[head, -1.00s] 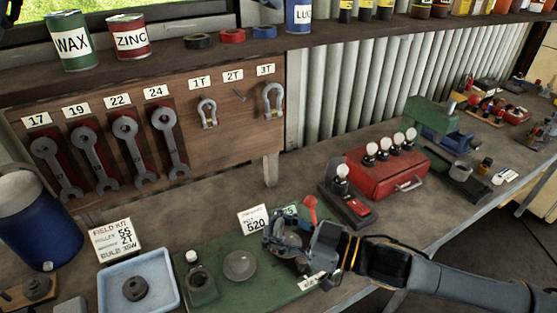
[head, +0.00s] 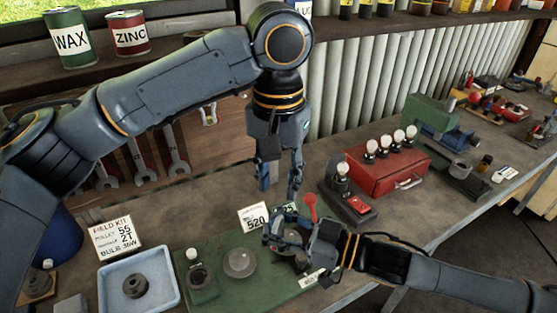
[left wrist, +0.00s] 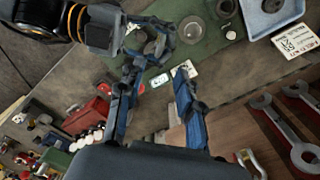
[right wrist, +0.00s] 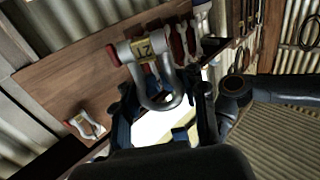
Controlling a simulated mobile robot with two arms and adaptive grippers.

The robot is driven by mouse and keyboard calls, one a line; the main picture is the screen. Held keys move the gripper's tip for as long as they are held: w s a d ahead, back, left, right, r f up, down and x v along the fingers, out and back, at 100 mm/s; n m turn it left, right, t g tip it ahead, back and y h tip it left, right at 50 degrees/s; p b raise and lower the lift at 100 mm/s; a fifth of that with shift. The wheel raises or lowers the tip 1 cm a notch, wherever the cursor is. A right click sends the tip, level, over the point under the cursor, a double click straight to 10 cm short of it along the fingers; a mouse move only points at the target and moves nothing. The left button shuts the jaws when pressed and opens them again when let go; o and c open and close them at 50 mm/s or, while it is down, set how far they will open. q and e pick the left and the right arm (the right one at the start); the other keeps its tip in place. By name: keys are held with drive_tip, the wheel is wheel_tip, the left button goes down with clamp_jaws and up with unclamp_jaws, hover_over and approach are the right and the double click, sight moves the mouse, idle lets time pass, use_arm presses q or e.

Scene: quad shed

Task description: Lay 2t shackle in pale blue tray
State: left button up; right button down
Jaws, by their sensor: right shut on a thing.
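The pale blue tray (head: 172,292) lies at the lower left of the head view and holds a grey round part (head: 135,285). It also shows at the top of the left wrist view (left wrist: 252,25). My right gripper (head: 284,244) is shut on a grey shackle with a gold 2T tag (right wrist: 143,48), above the green mat and right of the tray. The shackle hangs between the fingers in the right wrist view; its far end has red. My left gripper (head: 279,188) is open and empty, pointing down above the bench, behind my right gripper.
The green mat (head: 232,300) bears a round grey plate (head: 240,263) and a small bulb stand (head: 200,280). A field kit card (head: 117,238) stands behind the tray. A red box with bulbs (head: 385,175) stands right. My left arm hides much of the tool board.

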sight(279, 219)
use_arm(q)
wheel_tip(279, 219, down, 8)
drive_tip(key=shift+f, duration=0.15)
idle(0.3)
clamp_jaws()
use_arm(e)
drive_tip(key=c, duration=0.7)
unclamp_jaws()
drive_tip(key=shift+o, duration=0.2)
